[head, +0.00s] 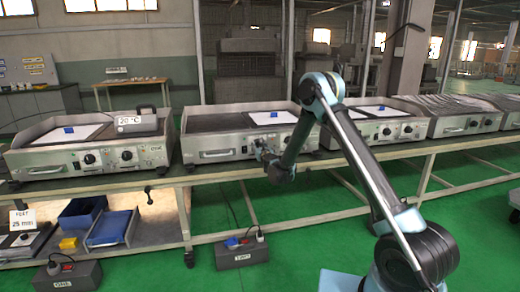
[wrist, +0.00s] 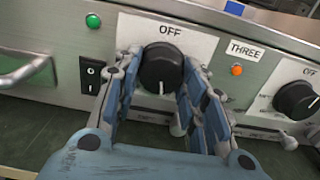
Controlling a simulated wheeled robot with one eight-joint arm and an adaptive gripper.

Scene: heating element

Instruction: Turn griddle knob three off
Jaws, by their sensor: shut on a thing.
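In the wrist view a black round knob (wrist: 161,70) sits on a white plate marked OFF at its top. Its white pointer line is at the bottom, away from the OFF mark. My gripper (wrist: 163,90) has its blue-padded fingers on both sides of this knob and is shut on it. A label THREE (wrist: 244,50) is to the right of the knob, above an orange light (wrist: 237,70). In the head view my gripper (head: 266,153) is at the front panel of the second griddle (head: 210,148) from the left, and hides the knob there.
A second black knob (wrist: 296,100) with its own OFF plate is at the right. A black rocker switch (wrist: 93,76), green light (wrist: 93,21) and metal handle (wrist: 25,70) are at the left. More griddles stand along the bench (head: 230,177); green floor is open in front.

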